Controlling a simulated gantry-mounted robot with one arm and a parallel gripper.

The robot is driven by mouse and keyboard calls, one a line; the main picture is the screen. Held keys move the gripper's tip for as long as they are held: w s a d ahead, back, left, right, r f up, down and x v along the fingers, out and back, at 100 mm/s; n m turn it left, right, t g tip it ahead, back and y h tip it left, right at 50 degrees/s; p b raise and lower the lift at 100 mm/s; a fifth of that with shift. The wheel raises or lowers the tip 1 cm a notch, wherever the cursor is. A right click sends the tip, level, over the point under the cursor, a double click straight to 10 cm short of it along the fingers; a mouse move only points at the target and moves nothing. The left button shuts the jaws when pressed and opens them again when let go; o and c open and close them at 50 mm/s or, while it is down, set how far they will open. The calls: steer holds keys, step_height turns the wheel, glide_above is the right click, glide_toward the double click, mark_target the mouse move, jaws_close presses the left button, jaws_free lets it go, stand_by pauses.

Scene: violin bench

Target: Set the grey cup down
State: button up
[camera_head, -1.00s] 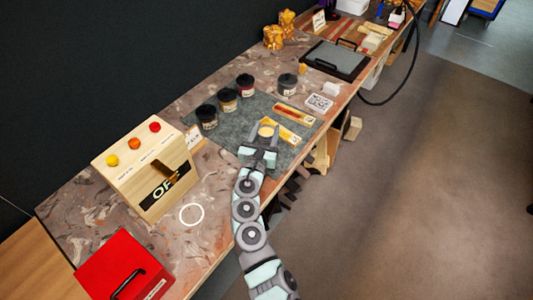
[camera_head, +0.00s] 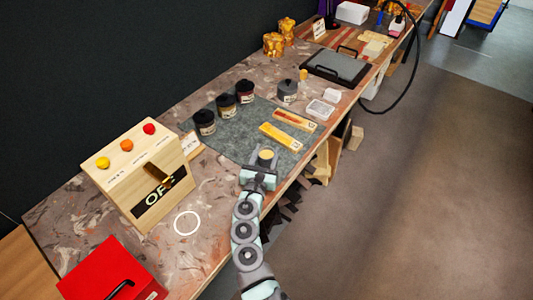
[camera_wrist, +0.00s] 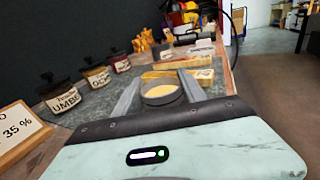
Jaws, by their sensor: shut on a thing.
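The grey cup (camera_wrist: 161,95) is between the two fingers of my gripper (camera_head: 264,158), with a yellowish content or inside showing at its top. My gripper is shut on it in both views. The cup looks upright, over the front part of the grey mat (camera_head: 225,146). I cannot tell whether its base touches the mat.
Several dark lidded jars (camera_head: 226,105) stand at the mat's back edge. Two yellow-orange boxes (camera_head: 281,136) lie on the mat beyond my gripper. A wooden box with coloured knobs (camera_head: 150,180), a white ring (camera_head: 187,223) and a red box (camera_head: 110,275) are to the left.

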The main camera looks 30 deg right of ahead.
steer(key=o, duration=1.5)
steer(key=shift+s+a+r+p, duration=0.2)
steer(key=shift+s+a+p, duration=0.2)
steer(key=shift+p, duration=0.15)
steer(key=p+v, duration=0.3)
steer(key=v, duration=0.8)
steer(key=shift+d+f, duration=0.1)
